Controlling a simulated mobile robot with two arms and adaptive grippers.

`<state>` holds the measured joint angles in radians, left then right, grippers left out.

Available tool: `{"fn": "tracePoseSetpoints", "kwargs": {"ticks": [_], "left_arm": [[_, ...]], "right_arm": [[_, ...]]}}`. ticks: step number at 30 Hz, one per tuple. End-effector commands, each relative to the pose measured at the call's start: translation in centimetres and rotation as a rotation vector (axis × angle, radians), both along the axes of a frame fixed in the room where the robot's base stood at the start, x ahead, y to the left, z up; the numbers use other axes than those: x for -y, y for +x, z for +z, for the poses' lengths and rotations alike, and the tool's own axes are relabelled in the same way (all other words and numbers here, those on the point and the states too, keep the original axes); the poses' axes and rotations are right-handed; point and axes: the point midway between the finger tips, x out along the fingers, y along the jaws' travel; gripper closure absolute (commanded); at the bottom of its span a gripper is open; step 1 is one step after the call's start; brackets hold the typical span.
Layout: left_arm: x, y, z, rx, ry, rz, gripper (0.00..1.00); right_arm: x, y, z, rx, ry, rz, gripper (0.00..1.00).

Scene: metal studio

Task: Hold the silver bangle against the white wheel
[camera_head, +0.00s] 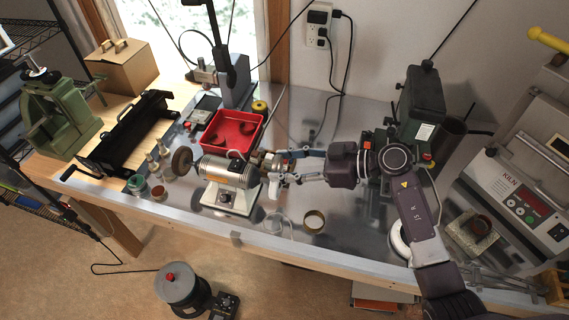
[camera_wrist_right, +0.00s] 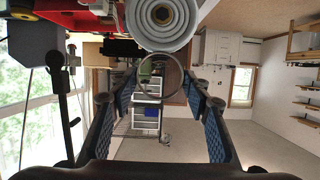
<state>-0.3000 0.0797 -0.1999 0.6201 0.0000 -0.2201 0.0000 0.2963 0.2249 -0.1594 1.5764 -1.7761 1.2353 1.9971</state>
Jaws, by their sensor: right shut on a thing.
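My right gripper (camera_head: 281,168) is at the right end of the bench polisher (camera_head: 228,172). In the right wrist view its fingers (camera_wrist_right: 160,85) are shut on the silver bangle (camera_wrist_right: 160,108), a thin ring held upright between the fingertips. The white wheel (camera_wrist_right: 165,35), pale and round with a brass-coloured centre, is at the top of that view. The bangle's upper edge meets the wheel's lower rim in the picture; I cannot tell whether they touch. In the head view the gripper hides the bangle. A brown wheel (camera_head: 182,160) is on the polisher's left end. My left gripper is out of view.
A red tray (camera_head: 258,132) is behind the polisher. Small jars (camera_head: 159,193) stand at the left. A green machine (camera_head: 421,100) and a kiln (camera_head: 515,200) are at the right.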

Motion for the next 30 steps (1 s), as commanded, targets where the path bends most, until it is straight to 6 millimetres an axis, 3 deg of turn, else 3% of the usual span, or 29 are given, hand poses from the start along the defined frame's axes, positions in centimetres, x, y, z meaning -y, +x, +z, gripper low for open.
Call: {"fn": "tracePoseSetpoints", "kwargs": {"ticks": [8, 9, 30], "left_arm": [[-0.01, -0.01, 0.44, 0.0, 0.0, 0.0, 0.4], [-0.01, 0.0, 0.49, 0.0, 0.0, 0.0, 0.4], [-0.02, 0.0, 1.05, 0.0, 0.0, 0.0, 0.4]], "right_arm": [[0.01, -0.06, -0.38, -0.007, -0.008, -0.001, 0.93], [0.0, -0.05, -0.37, -0.006, -0.007, -0.001, 0.98], [-0.21, 0.04, -0.02, -0.002, -0.002, 0.001, 0.99]]}}
